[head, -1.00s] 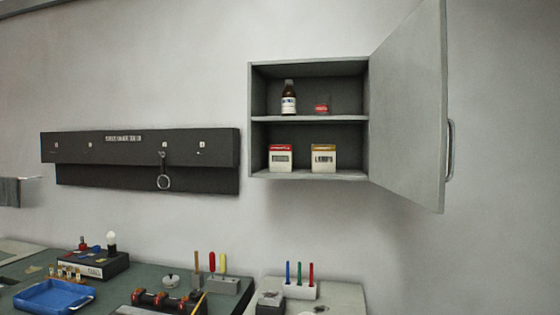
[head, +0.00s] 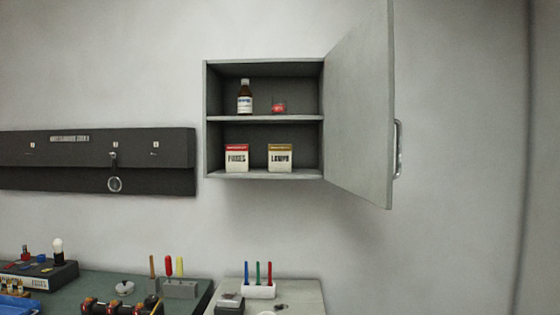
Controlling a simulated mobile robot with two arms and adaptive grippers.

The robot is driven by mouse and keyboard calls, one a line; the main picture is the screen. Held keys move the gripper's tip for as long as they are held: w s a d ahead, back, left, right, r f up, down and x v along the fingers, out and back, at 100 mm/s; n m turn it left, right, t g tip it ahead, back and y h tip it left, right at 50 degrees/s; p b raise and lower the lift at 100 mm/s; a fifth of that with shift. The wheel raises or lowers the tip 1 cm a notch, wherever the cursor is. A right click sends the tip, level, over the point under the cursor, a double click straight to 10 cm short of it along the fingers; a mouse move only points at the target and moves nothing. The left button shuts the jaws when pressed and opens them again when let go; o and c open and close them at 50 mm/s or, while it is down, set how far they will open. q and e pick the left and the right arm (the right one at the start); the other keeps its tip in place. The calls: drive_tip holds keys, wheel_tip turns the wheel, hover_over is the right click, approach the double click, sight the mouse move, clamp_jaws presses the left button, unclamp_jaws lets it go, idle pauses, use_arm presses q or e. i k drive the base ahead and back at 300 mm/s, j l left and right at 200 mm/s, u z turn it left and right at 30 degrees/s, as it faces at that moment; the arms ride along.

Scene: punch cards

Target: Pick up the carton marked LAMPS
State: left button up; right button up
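The carton marked LAMPS (head: 280,160) is cream with a brownish-yellow top. It stands upright on the lower shelf of the open grey wall cabinet (head: 264,63), toward the right side. A similar carton with a red top, marked FUSES (head: 237,159), stands to its left with a gap between them. The front of the LAMPS carton is unobstructed. Neither of my grippers is in the head view.
The cabinet door (head: 362,110) stands wide open to the right, its handle (head: 397,150) outward. A bottle (head: 245,100) and a small red item (head: 279,107) stand on the upper shelf. Below are a cluttered green bench (head: 130,279) and a pen holder (head: 259,291).

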sight(279, 155)
drive_tip(key=i+j+z, duration=0.1)
drive_tip(key=i+z, duration=0.15)
drive_tip(key=i, duration=0.2)
drive_tip(key=i+j+z, duration=0.25)
drive_tip(key=i, duration=0.2)
